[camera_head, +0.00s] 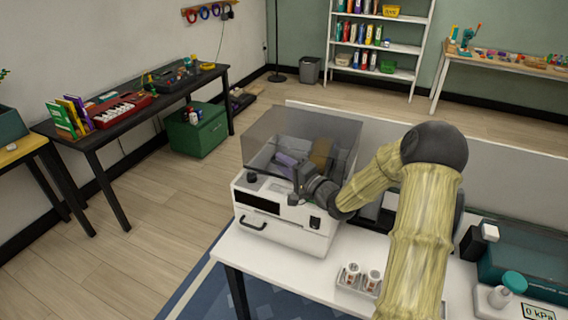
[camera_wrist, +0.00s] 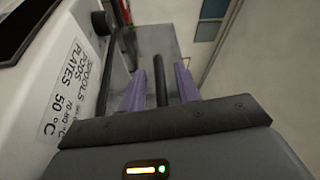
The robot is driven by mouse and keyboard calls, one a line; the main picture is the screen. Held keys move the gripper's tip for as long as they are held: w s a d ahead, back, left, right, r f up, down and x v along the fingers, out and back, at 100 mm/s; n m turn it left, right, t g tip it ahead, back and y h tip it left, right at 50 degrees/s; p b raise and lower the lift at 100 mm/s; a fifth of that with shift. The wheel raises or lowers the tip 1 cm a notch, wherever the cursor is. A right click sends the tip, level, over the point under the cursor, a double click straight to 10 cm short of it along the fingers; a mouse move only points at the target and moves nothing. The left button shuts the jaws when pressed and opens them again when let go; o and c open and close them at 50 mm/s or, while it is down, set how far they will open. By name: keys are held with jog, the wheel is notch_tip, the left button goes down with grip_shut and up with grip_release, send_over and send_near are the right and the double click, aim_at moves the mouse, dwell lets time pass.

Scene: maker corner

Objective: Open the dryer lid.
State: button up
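The dryer (camera_head: 283,232) is a white box on the table, with a smoky see-through lid (camera_head: 262,135) on top that looks down. A purple thing (camera_head: 287,160) and a brown thing (camera_head: 320,153) show through the lid. My gripper (camera_head: 302,183) is at the dryer's upper front, by the lid's lower front edge. In the wrist view, its two purple fingers (camera_wrist: 160,88) stand apart, one on each side of a dark bar (camera_wrist: 160,78), which appears to be the lid's handle. Narrow gaps show between bar and fingers. The white labelled dryer front (camera_wrist: 75,80) is at the left.
A low partition (camera_head: 500,165) stands behind. Open floor (camera_head: 165,215) lies left of the table.

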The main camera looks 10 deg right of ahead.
jog(key=shift+w, duration=0.15)
jog(key=shift+a, duration=0.1)
grip_shut()
jog(key=shift+r, duration=0.15)
